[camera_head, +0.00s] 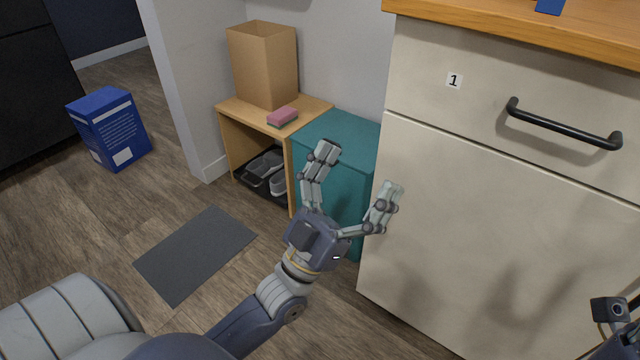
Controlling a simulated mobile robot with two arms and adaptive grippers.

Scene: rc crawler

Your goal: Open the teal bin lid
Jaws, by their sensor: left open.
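The teal bin (345,187) stands between the small wooden shelf and the cream cabinet. Its teal lid (345,133) lies flat on top and looks shut. My left gripper (355,172) is open and empty, with its fingers spread in front of the bin in the picture. One finger overlaps the lid's front edge, and the other overlaps the cabinet's edge. I cannot tell whether either touches. The gripper hides part of the bin's front. At the lower right corner a small part of my right arm (612,325) shows; its fingertips are not clearly visible.
The wooden shelf (226,106) holds an open cardboard box (265,68) and a pink sponge (283,115), with grey shoes (264,166) below. The cabinet (470,220) with a black handle (563,126) bounds the right. A grey mat (195,253) and blue box (108,127) lie left.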

